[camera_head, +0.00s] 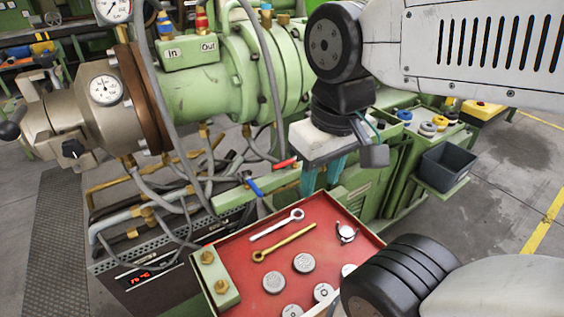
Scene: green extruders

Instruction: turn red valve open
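A small red valve handle (285,163) sticks out at the middle of the picture, above the green ledge of the machine. A blue valve handle (254,187) sits to its lower left. My gripper (321,182) hangs just right of the red handle, with its two teal fingers pointing down and apart. Nothing shows between the fingers. The gripper appears apart from the red handle, but the depth between them is hard to tell. The right end of the red handle lies close to the gripper's white body, and the valve's own body is hard to make out.
A red-lined tray (225,252) with wrenches and round metal parts lies below. The green extruder (190,92) with hoses and a gauge (106,89) fills the left. A dark bin (447,166) stands at the right. Open floor (510,190) lies beyond it.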

